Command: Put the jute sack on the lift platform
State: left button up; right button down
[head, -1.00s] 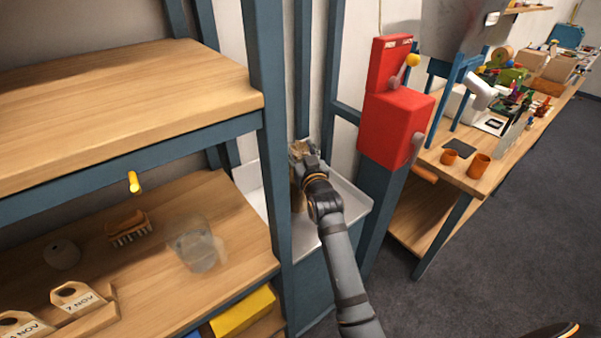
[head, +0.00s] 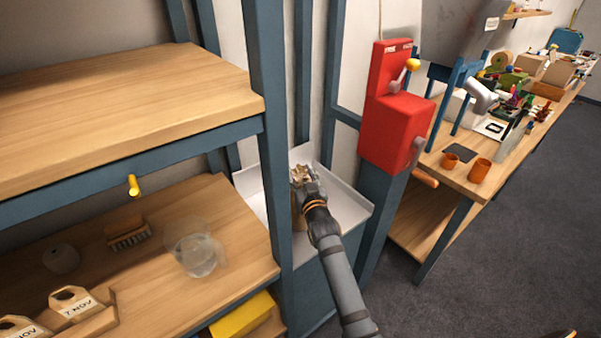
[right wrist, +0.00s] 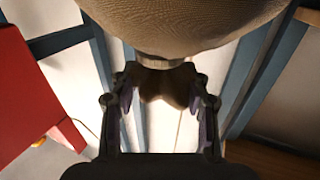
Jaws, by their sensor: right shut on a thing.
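The tan jute sack (right wrist: 190,22) fills the top of the right wrist view, its gathered neck between the fingers of my right gripper (right wrist: 160,95). In the head view, my right gripper (head: 306,182) is shut on the sack, and the sack's gathered top (head: 300,173) shows beside the fingers. Most of the sack is hidden behind the gripper and arm. The lift platform (head: 345,206) is a pale tray with raised edges between blue posts. The sack is over it; I cannot tell whether it touches the platform. My left gripper is out of view.
A red control box (head: 395,125) with a yellow-knobbed lever stands right of the platform. A blue post (head: 268,150) and wooden shelves (head: 120,95) stand to the left. A glass jug (head: 195,252) and a brush (head: 127,232) sit on the lower shelf. A workbench (head: 455,175) is at right.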

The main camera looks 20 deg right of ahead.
jog(key=c, duration=0.6)
grip_release()
jog(key=shift+s, duration=0.1)
jog(key=shift+c, duration=0.2)
jog(key=shift+r, duration=0.1)
jog(key=shift+s+r+p, duration=0.1)
jog(key=shift+s+p, duration=0.15)
jog(key=shift+p, duration=0.25)
jog(key=s+p, duration=0.8)
jog(key=s, duration=0.3)
jog(key=shift+s+a, duration=0.2)
jog(key=shift+a, duration=0.05)
jog(key=shift+f, duration=0.2)
